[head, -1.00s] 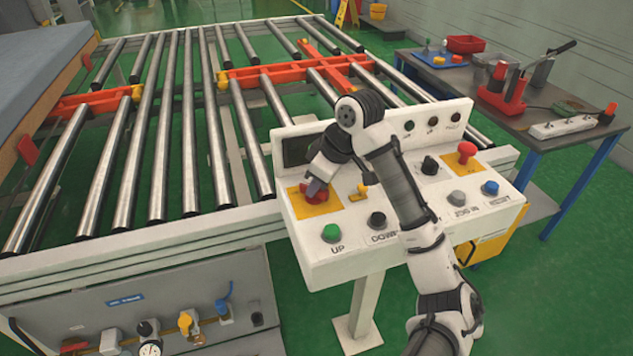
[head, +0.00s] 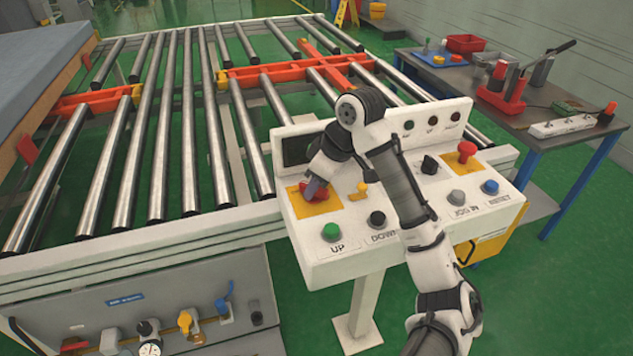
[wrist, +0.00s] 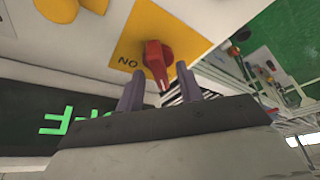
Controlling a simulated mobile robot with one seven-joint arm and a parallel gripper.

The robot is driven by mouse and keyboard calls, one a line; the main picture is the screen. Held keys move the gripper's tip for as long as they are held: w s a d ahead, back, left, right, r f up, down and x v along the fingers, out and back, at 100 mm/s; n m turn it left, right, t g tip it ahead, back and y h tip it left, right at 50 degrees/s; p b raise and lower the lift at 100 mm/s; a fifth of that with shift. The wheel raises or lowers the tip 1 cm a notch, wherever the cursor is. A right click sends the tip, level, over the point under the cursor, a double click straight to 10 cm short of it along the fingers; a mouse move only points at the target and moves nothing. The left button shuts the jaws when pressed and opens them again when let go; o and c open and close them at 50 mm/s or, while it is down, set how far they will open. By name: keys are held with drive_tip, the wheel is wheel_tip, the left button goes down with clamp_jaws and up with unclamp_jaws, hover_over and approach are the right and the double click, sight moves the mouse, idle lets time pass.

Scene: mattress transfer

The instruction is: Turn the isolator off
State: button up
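The isolator is a red rotary knob (wrist: 155,62) on a yellow plate (wrist: 128,45) with an "ON" mark, upside down in the wrist view. In the head view the knob (head: 309,192) is at the left of the white control panel (head: 350,255), partly hidden by my gripper (head: 318,186). In the wrist view my gripper's two fingers (wrist: 160,92) stand apart, with the knob's narrow end between them and gaps visible on both sides. A dark display (wrist: 30,125) shows upside-down green letters reading "FF", the rest hidden.
Close by on the panel are a green UP button (head: 331,232), a black DOWN button (head: 377,219), a small yellow switch (head: 361,188) and a red mushroom button (head: 466,151). A roller conveyor (head: 185,120) lies behind; a tool table (head: 540,105) stands right.

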drive_tip(key=b+v, duration=0.1)
drive_tip(key=v, duration=1.2)
drive_tip(key=shift+r, duration=0.25)
drive_tip(key=shift+d, duration=0.15)
